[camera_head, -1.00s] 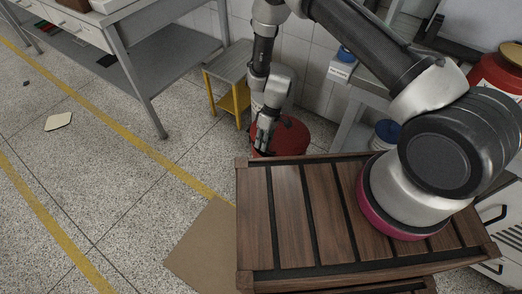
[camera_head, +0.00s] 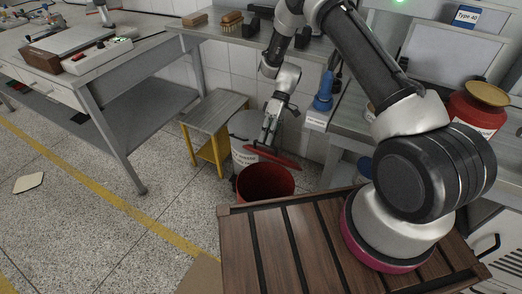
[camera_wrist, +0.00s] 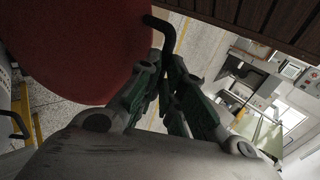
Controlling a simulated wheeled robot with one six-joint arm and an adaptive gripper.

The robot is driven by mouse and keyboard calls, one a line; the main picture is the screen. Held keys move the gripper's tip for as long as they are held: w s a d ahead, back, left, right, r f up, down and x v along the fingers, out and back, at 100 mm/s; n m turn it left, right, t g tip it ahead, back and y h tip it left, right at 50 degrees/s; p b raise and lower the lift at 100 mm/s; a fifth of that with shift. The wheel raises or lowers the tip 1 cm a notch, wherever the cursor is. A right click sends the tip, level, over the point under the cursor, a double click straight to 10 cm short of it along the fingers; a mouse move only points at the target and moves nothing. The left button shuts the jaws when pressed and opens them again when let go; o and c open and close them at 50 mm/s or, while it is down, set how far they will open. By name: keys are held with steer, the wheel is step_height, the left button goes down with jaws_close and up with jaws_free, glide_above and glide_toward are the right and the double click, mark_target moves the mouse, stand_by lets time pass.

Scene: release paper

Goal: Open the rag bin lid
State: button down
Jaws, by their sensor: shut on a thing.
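The rag bin (camera_head: 265,186) is a red round bin on the floor just beyond the wooden slatted top. Its mouth is open and its dark inside shows in the head view. The red lid (camera_head: 282,160) is raised above the back of the rim and tilted. My gripper (camera_head: 266,143) is above the bin, shut on the black lid handle (camera_wrist: 158,24). In the wrist view the lid (camera_wrist: 75,45) fills the upper left, with the handle at its edge by my gripper (camera_wrist: 168,62). Whether the lid touches the rim cannot be told.
A grey-white drum (camera_head: 243,128) stands close behind the bin. A small yellow-legged table (camera_head: 213,112) is to its left, with a long workbench (camera_head: 150,90) farther left. A bench with a blue bottle (camera_head: 324,92) is at the right. The floor at left is mostly clear.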

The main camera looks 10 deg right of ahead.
steer(key=shift+w+d+r, duration=0.1)
steer(key=shift+w+d, duration=0.55)
steer(key=shift+w, duration=0.05)
stand_by(0.7)
